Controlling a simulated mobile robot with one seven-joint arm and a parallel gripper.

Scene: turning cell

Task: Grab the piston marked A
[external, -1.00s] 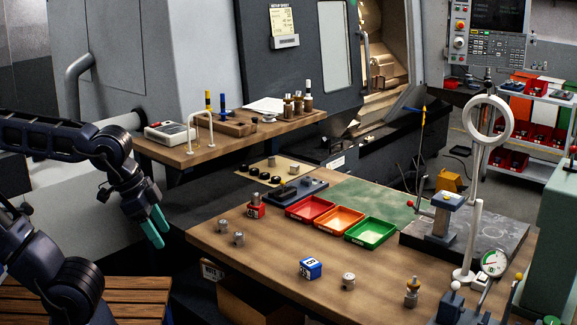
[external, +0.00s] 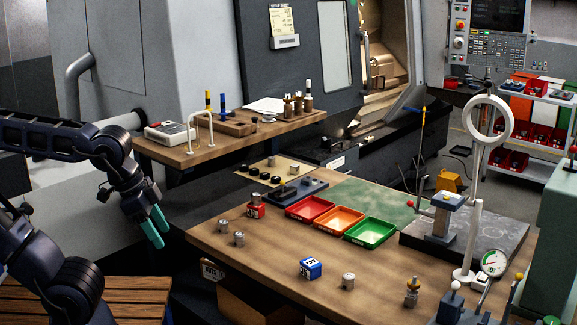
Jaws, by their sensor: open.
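Several small grey metal cylinders that look like pistons stand on the wooden bench (external: 270,262). Two stand close together at its left, a rear piston (external: 223,227) and a front piston (external: 239,239). Another piston (external: 348,282) stands near the front edge, right of a blue block (external: 311,267) marked B. A red block (external: 256,211) with a white label sits behind the left pair; its letter is too small to read. I cannot make out an A on any piston. My gripper (external: 154,229) has teal fingers, points downward and is open and empty, left of the bench and apart from it.
Red (external: 310,208), orange (external: 339,219) and green (external: 369,231) trays sit mid-bench. A ring stand (external: 475,235) and a dial gauge (external: 494,262) stand at the right. A wooden shelf (external: 225,140) juts out behind my gripper. The bench between the left pistons and the blue block is clear.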

